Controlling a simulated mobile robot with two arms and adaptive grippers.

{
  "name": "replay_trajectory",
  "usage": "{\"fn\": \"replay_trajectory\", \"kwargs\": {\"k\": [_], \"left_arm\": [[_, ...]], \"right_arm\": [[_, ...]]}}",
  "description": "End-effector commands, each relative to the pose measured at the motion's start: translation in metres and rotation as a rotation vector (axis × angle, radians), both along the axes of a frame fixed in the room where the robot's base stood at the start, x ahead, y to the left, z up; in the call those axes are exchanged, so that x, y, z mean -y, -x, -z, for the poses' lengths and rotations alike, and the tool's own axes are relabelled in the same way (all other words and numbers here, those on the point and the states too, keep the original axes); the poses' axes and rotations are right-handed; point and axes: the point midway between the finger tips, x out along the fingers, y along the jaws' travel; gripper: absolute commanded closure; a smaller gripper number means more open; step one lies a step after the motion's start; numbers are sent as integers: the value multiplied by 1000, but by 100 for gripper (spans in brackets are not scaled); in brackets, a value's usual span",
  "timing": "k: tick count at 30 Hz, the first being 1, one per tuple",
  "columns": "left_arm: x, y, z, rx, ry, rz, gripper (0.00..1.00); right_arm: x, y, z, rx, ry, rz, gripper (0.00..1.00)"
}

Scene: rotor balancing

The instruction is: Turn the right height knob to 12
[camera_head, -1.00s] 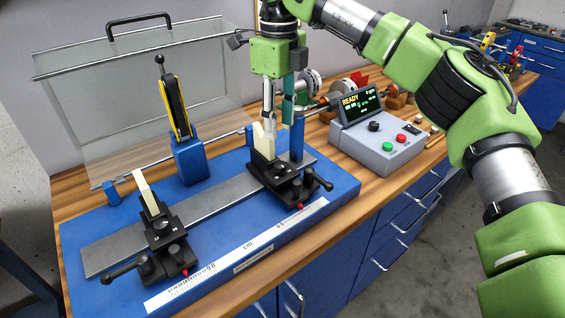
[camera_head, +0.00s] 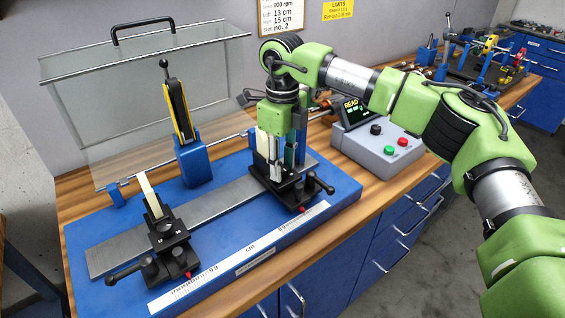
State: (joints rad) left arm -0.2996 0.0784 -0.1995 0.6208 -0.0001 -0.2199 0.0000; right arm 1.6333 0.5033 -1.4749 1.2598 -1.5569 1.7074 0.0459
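The right support (camera_head: 301,196) is a black carriage on the grey rail, with a cream upright (camera_head: 262,143), a side lever ending in a black ball and a red pointer. My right gripper (camera_head: 276,176) points down over this carriage, its silver fingers low in front of the upright. The fingers overlap the carriage top, so the right height knob cannot be made out and contact cannot be told. The finger gap is unclear. The left support (camera_head: 172,245) stands on the rail at the left, with a similar upright and black knobs. My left gripper is not in view.
A blue base (camera_head: 335,200) carries the rail and a white cm scale (camera_head: 240,258). A yellow-black upright part on a blue block (camera_head: 195,165) and a clear cover (camera_head: 85,90) stand behind. A control box (camera_head: 375,152) with a screen is right of the gripper.

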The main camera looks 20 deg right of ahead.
Motion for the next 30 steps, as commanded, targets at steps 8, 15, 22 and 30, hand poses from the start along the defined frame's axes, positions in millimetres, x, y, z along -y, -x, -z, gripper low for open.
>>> {"fn": "replay_trajectory", "kwargs": {"k": [8,15,22,30], "left_arm": [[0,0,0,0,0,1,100],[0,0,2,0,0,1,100],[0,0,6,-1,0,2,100],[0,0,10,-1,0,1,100]], "right_arm": [[0,0,0,0,0,1,100],[0,0,0,0,0,53,100],[0,-1,0,1,-1,198,100],[0,-1,0,1,-1,406,100]]}}
